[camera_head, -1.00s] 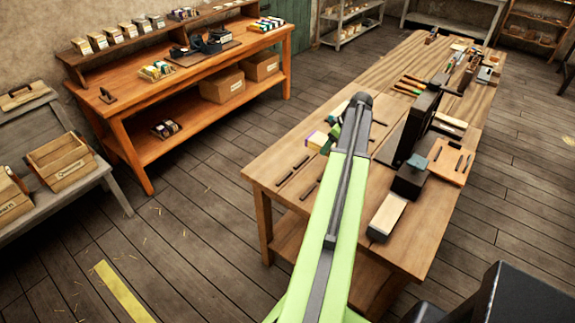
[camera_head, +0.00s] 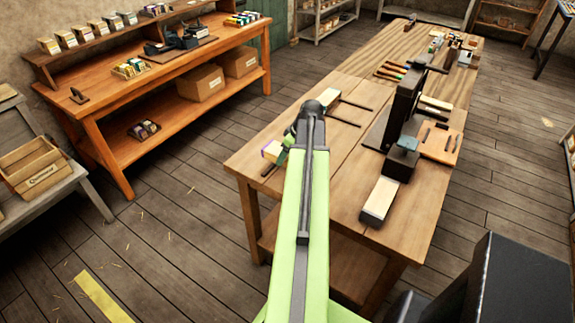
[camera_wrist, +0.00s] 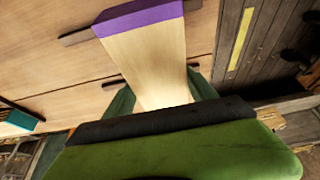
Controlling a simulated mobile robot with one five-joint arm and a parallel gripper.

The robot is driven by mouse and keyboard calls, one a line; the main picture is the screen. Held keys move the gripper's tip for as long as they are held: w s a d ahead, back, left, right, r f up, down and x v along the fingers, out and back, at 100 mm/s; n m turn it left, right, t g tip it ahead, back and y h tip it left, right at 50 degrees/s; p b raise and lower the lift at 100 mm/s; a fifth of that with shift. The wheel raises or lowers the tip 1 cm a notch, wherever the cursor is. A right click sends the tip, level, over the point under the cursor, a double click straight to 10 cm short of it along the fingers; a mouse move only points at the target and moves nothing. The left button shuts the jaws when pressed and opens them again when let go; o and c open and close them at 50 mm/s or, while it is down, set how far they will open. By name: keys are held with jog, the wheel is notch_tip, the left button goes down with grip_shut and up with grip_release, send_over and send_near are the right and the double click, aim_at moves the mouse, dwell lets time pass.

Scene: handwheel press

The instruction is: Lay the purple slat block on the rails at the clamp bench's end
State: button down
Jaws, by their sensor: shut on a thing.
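The purple slat block (camera_wrist: 145,45) is a pale wooden slat with a purple end. My gripper (camera_wrist: 160,95) is shut on it, with one dark green finger on each side. Dark rails lie on the bench top, one by the purple end (camera_wrist: 75,38) and one nearer my fingers (camera_wrist: 113,83) in the wrist view. The block lies across their line. I cannot tell whether it touches them. My arm hides most of the block in the head view.
A pale block with a teal end (camera_wrist: 22,119) lies by other rails (camera_head: 350,104). A dark upright press (camera_head: 402,105) stands mid-bench, with a pale-topped block (camera_head: 380,198) in front. An orange workbench (camera_head: 115,95) stands left, with free floor between.

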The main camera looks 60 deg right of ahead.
notch_tip(320, 180, down, 4)
jog(key=b, duration=0.4)
jog(key=shift+f, duration=0.2)
jog(key=shift+r, duration=0.25)
jog(key=shift+f, duration=0.15)
jog(key=shift+c, duration=1.4)
grip_release()
jog(key=p+v, duration=1)
jog(key=v, duration=0.1)
jog(key=shift+r+p, duration=0.35)
jog(key=shift+s+r+p, duration=0.3)
jog(key=shift+r+p, duration=0.05)
jog(key=shift+f, duration=0.1)
